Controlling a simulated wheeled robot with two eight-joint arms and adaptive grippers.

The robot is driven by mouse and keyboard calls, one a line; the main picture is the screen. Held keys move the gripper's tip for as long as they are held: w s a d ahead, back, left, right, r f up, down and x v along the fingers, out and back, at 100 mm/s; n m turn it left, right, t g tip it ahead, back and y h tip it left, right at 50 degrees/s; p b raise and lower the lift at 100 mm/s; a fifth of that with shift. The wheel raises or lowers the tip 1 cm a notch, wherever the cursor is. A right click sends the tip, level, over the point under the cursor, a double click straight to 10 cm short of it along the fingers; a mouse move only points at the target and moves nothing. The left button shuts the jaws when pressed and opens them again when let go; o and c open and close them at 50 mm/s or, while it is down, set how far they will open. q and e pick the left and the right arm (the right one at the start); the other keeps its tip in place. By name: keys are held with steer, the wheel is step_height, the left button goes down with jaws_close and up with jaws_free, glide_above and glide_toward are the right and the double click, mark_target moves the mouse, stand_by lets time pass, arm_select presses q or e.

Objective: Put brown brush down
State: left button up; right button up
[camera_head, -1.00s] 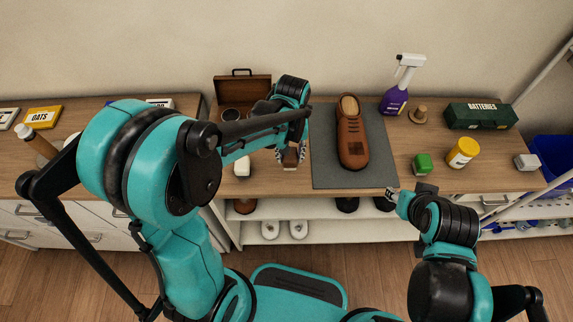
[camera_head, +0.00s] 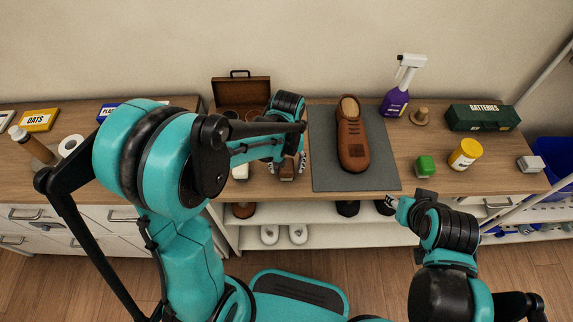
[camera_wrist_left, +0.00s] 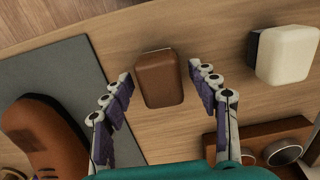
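The brown brush (camera_wrist_left: 160,80) rests on the wooden top between the fingers of my left gripper (camera_wrist_left: 160,76). In the left wrist view a gap shows between the brush and each fingertip, so the gripper is open around it. In the head view the brush (camera_head: 287,172) shows below my left gripper (camera_head: 287,166), just left of the grey mat (camera_head: 325,178). My right gripper (camera_head: 394,202) is low in front of the shelf edge, and its fingers are too small to read.
A brown shoe (camera_head: 352,140) lies on the mat. A white-topped brush (camera_wrist_left: 287,54) and an open brown case (camera_head: 241,91) are near my left gripper.

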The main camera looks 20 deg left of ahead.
mark_target(287, 164)
arm_select(q)
steer(key=shift+r, duration=0.15)
steer(key=shift+r+p, duration=0.3)
steer(key=shift+r, duration=0.1)
step_height(287, 164, up, 10)
steer(key=p, duration=0.4)
steer(key=s+a+r+m+t, duration=0.1)
steer(key=s+a+r+t, duration=0.1)
steer(key=s, duration=0.3)
steer(key=s+a+r+m+t, duration=0.2)
steer(key=s+r+t, duration=0.2)
steer(key=s+t, duration=0.1)
steer(key=shift+s+a, duration=0.15)
steer(key=shift+a, duration=0.2)
steer(key=shift+f+b, duration=0.95)
steer(key=shift+b, duration=0.1)
